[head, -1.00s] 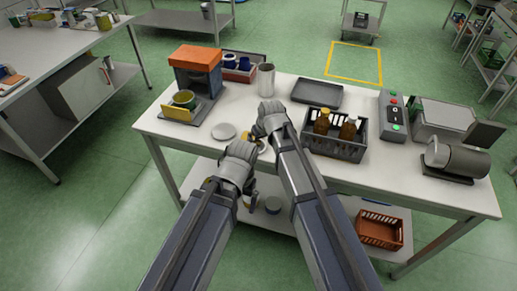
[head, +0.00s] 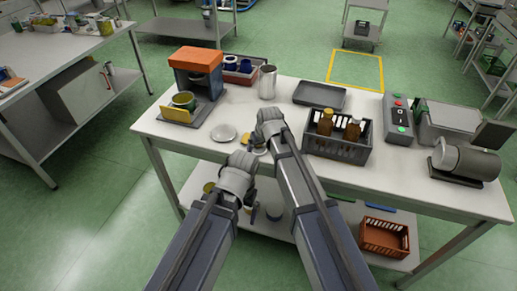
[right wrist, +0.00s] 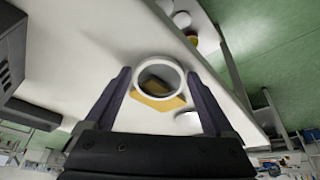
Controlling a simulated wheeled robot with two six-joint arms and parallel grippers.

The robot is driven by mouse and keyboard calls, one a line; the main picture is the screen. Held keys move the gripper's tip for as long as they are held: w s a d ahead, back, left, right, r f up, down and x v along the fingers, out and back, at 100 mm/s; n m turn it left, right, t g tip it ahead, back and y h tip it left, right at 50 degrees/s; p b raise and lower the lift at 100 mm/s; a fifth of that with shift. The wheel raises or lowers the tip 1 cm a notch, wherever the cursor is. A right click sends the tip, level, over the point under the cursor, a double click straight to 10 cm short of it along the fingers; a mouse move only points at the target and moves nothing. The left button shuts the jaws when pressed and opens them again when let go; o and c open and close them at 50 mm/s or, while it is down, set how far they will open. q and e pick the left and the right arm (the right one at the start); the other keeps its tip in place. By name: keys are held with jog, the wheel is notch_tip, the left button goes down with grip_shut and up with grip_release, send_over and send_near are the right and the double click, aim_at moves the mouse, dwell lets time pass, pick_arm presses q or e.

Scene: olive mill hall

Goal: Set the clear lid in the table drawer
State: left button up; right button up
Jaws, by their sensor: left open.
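My right gripper (head: 264,135) is over the front left part of the table (head: 185,128). In the right wrist view a round thing with a pale rim (right wrist: 160,64), possibly the clear lid, lies between its two fingertips (right wrist: 160,78). Its rim reaches close to both fingers; I cannot tell whether they press on it. A yellow piece (right wrist: 158,103) shows through and below the ring. My left gripper (head: 242,163) is open, lower and nearer, at the table's front edge. No open drawer can be made out; my arms cover part of the table's front.
A white dish (head: 224,133) lies left of my right gripper. An orange-topped machine (head: 196,75) is at the back left. An orange basket (head: 385,236) sits on the lower shelf.

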aim_at(260, 151)
jog(key=c, duration=0.9)
pick_arm(q)
jog(key=shift+r, duration=0.15)
pick_arm(e)
jog(key=shift+r, duration=0.15)
pick_arm(q)
notch_tip(260, 151, up, 10)
jog(key=p, duration=1)
pick_arm(e)
notch_tip(260, 151, up, 10)
pick_arm(q)
jog(key=shift+c, duration=0.2)
